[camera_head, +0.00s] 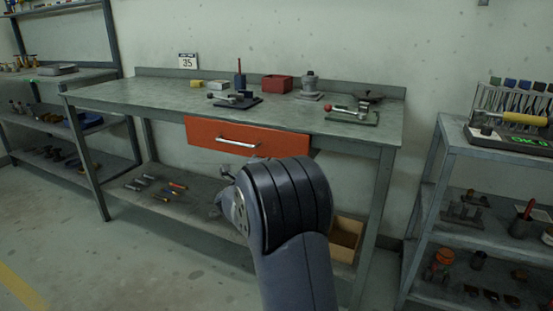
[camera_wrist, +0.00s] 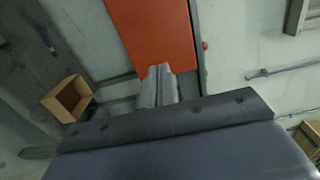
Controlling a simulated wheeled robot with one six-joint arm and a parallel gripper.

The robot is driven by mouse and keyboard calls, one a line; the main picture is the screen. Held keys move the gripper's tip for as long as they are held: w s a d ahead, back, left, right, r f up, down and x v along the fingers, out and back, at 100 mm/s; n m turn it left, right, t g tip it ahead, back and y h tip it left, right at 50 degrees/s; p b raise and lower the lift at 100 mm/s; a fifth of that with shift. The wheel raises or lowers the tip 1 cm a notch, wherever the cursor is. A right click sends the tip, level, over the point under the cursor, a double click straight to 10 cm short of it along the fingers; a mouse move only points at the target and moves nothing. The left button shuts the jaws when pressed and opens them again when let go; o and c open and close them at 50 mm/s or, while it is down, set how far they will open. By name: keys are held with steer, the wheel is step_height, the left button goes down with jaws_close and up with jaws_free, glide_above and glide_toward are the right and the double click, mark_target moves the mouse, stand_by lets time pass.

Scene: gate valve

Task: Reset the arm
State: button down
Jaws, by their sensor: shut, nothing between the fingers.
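My arm rises in front of the workbench in the head view, and its dark rounded joint hides part of the lower shelf. My gripper (camera_wrist: 159,72) shows in the wrist view with its two grey fingers together and nothing between them. The fingertips appear in front of the orange drawer front (camera_wrist: 152,32); I cannot tell the exact gap. In the head view the gripper is mostly hidden by the arm. The orange drawer (camera_head: 220,139) with its pale bar handle is under the bench top and looks closed.
A cardboard box (camera_head: 345,240) sits below right. Shelving (camera_head: 450,150) stands at right. Floor at front left is clear.

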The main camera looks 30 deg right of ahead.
steer(key=shift+v, duration=2.25)
steer(key=shift+d, duration=0.1)
